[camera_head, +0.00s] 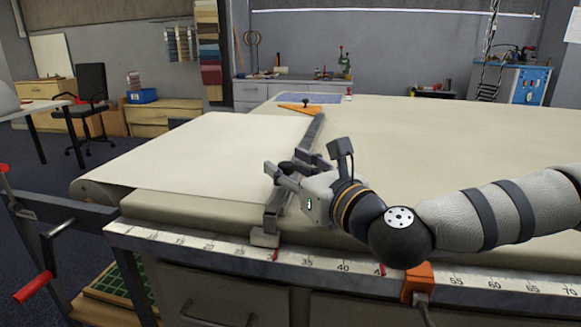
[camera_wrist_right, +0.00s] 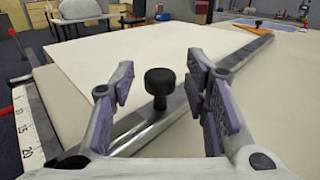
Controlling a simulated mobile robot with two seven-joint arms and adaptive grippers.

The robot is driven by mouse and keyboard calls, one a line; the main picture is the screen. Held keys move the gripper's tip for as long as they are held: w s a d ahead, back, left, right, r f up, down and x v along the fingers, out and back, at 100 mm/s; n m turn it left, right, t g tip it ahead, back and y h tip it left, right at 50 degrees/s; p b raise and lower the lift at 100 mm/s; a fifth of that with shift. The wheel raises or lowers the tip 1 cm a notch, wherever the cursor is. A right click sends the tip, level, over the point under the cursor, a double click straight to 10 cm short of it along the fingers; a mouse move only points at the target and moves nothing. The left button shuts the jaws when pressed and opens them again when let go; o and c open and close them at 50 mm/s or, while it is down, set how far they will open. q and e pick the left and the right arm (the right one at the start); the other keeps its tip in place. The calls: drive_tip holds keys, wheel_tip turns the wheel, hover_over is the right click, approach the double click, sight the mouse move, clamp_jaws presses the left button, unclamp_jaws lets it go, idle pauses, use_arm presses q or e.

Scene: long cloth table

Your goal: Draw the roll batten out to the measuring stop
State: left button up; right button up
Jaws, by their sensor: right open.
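The batten (camera_head: 313,133) is a long grey metal bar lying across the table, over the edge of a pale cloth sheet (camera_head: 215,145). Its black knob shows in the right wrist view (camera_wrist_right: 160,82). My right gripper (camera_head: 288,168) is open at the knob, with the knob between its spread fingers and a gap on each side. In the head view the gripper partly hides the batten's middle. An orange block (camera_head: 417,274), seemingly the measuring stop, sits on the ruler rail (camera_head: 325,264) to the right of the batten's near end (camera_head: 265,238). My left gripper is out of view.
The cloth roll (camera_head: 90,187) lies at the table's left end. A red-handled crank (camera_head: 35,285) stands at the front left. An orange triangle (camera_head: 297,109) and a blue mat (camera_head: 315,98) lie at the far edge. The tabletop (camera_head: 450,140) right of the batten is clear.

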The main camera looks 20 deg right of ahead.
wheel_tip(320, 180, up, 10)
idle(0.3)
